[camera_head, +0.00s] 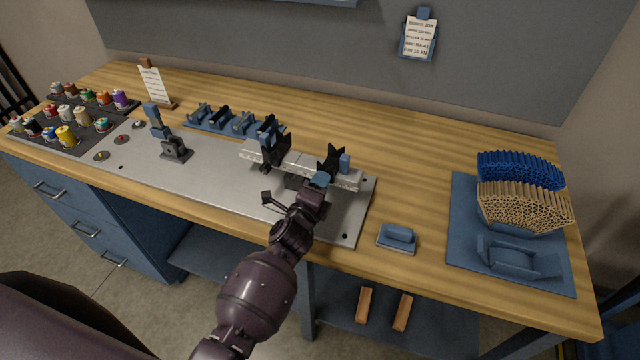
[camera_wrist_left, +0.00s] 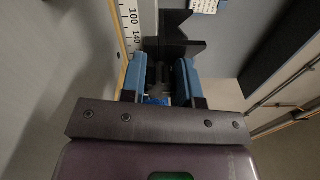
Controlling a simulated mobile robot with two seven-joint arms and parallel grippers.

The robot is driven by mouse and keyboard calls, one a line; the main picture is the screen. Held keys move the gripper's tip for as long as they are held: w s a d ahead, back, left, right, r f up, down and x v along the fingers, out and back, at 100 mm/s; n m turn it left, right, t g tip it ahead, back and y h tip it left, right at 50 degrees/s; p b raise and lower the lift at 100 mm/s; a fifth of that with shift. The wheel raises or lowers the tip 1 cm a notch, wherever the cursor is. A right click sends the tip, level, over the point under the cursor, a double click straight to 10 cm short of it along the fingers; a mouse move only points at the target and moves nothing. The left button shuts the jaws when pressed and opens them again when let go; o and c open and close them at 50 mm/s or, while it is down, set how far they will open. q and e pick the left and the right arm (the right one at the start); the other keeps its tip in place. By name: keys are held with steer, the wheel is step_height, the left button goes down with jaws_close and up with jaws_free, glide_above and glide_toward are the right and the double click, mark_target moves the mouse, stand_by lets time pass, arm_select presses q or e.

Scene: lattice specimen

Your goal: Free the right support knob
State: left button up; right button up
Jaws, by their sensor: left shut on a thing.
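The right support (camera_head: 331,158), a black V-shaped block, stands on the pale graduated rail (camera_head: 297,163). In the left wrist view the support (camera_wrist_left: 178,35) lies just beyond my fingers, and the rail's scale (camera_wrist_left: 131,28) runs to its left. My left gripper (camera_head: 328,174) reaches the support from the front. In the left wrist view its blue fingers (camera_wrist_left: 160,82) are shut around a small dark part, the right support knob (camera_wrist_left: 158,75), mostly hidden between them. The left support (camera_head: 272,150) stands farther left on the rail. My right gripper is not in view.
A blue rack (camera_head: 235,122) with black parts lies behind the rail. A small blue block (camera_head: 398,236) is right of the metal plate (camera_head: 215,180). A blue tray (camera_head: 463,210) with brown and blue lattice pieces (camera_head: 520,195) fills the right. Spools (camera_head: 66,136) stand at left.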

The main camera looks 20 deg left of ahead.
arm_select(q)
steer(key=o, duration=0.9)
steer(key=shift+o, duration=0.2)
steer(key=s, duration=0.7)
steer(key=s+a, duration=0.1)
steer(key=s, duration=0.2)
steer(key=shift+s+b, duration=0.4)
